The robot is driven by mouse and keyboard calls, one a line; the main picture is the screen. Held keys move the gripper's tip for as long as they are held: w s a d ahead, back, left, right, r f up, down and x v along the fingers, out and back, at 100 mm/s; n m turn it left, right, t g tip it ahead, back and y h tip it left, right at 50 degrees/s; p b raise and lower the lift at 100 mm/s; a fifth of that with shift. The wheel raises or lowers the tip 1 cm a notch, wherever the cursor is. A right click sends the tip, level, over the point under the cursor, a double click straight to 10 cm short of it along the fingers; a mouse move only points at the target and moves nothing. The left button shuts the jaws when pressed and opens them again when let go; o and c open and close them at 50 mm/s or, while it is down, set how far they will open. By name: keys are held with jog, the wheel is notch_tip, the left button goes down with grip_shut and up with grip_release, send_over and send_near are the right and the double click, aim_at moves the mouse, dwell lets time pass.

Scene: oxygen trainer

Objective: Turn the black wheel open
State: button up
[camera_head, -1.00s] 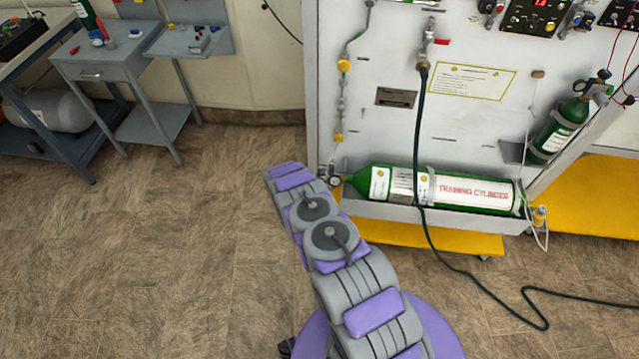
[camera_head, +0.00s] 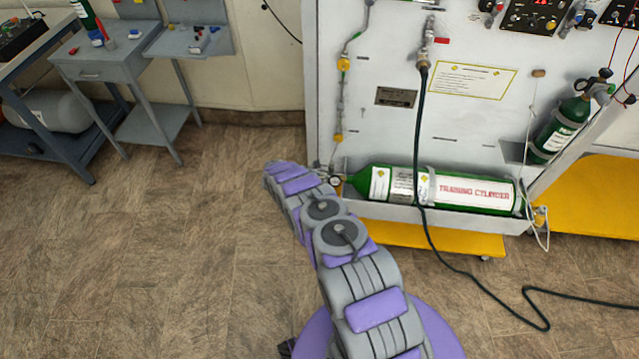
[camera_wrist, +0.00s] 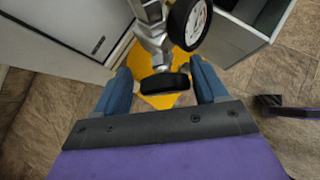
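The black wheel (camera_wrist: 165,82) shows in the wrist view, on the end of a silver valve stem (camera_wrist: 152,38). My gripper (camera_wrist: 160,68) is open, with one blue finger on each side of the wheel. A gap shows on the left of the wheel; the right finger is very close, and I cannot tell whether it touches. The green training cylinder (camera_head: 460,190) lies on its side in the head view. My arm reaches toward its left end, where the wheel and my gripper cannot be made out.
A round gauge with a black rim (camera_wrist: 188,22) sits just beyond the wheel; it also shows in the head view (camera_head: 335,181). A grey trough (camera_head: 440,217) holds the cylinder. A dark hose (camera_head: 424,240) hangs in front. Floor on the left is clear.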

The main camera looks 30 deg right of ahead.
jog(key=shift+o, duration=0.4)
jog(key=shift+f, duration=0.1)
jog(key=shift+s, duration=0.1)
jog(key=shift+a+r, duration=0.25)
jog(key=p+v, duration=0.4)
jog(key=v, duration=1.2)
jog(key=shift+a+r, duration=0.2)
jog(key=shift+a, duration=0.05)
